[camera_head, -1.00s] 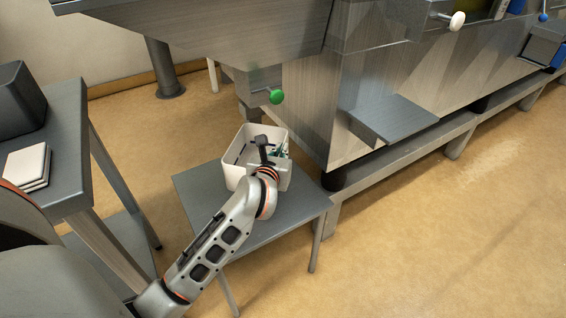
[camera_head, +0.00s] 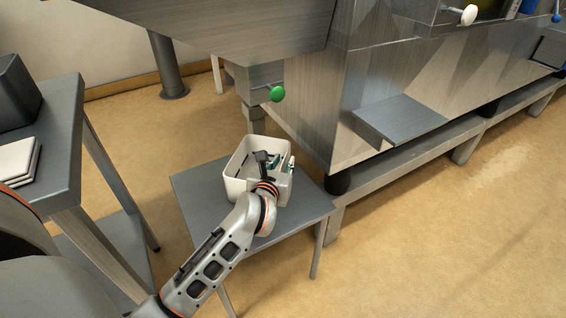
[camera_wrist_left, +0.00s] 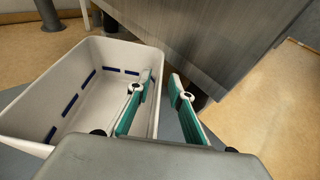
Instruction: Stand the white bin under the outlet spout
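The white bin (camera_head: 238,187) stands upright on a low grey table, with its open top facing up. It also shows in the left wrist view (camera_wrist_left: 28,128), empty where I can see inside. My left gripper (camera_head: 279,163) is at the bin's right wall. In the left wrist view its teal fingers (camera_wrist_left: 162,80) are spread, one inside the wall and one outside, with gaps beside the wall. A grey outlet spout (camera_head: 256,118) hangs below the housing with the green knob (camera_head: 277,94). It appears just above and behind the bin's back rim; the exact overlap is unclear. My right gripper is out of view.
The low table (camera_head: 190,190) has bare top left and right of the bin. The steel machine (camera_head: 345,130) stands close behind and right, with a projecting ledge (camera_head: 400,120). A taller table (camera_head: 60,140) with a dark box (camera_head: 15,95) is at left. Open floor lies at right.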

